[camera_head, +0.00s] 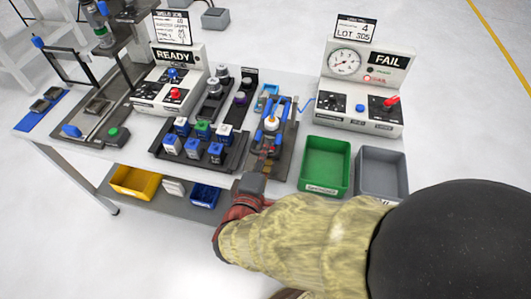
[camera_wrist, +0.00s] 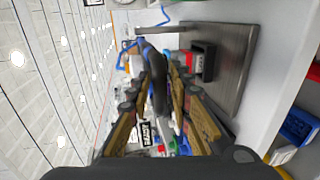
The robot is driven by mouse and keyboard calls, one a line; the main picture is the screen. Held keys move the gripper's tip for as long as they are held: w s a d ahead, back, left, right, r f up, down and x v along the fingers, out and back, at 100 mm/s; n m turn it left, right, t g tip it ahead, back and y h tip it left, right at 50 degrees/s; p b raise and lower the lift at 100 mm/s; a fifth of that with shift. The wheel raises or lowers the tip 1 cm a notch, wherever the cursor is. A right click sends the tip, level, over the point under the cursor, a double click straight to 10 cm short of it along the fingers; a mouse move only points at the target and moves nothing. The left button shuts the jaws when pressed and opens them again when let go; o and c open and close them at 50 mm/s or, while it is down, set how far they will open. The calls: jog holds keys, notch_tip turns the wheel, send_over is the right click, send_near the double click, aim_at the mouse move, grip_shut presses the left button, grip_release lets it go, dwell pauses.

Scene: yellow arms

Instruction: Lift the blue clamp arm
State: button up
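The blue clamp arm (camera_head: 271,124) is on a dark fixture plate (camera_head: 284,158) at the middle of the bench. In the wrist view the clamp arm (camera_wrist: 153,58) appears as a curved blue and dark bar. My gripper (camera_head: 267,160) is at the near end of the fixture, close to the clamp. In the wrist view my gripper's (camera_wrist: 160,78) two brownish fingers stand apart on either side of the bar. Some space shows beside the bar, and I cannot tell whether either finger touches it. The fingertips are small and partly hidden in the head view.
A tester reading FAIL (camera_head: 392,62) stands right of the fixture, with green (camera_head: 325,143) and grey (camera_head: 382,152) bins before it. Left are a black rack (camera_head: 160,152) of several blue-and-white parts and a READY box (camera_head: 175,56). Yellow (camera_head: 134,194) and blue bins (camera_head: 205,194) sit lower in front.

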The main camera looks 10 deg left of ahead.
grip_shut()
dwell(0.6)
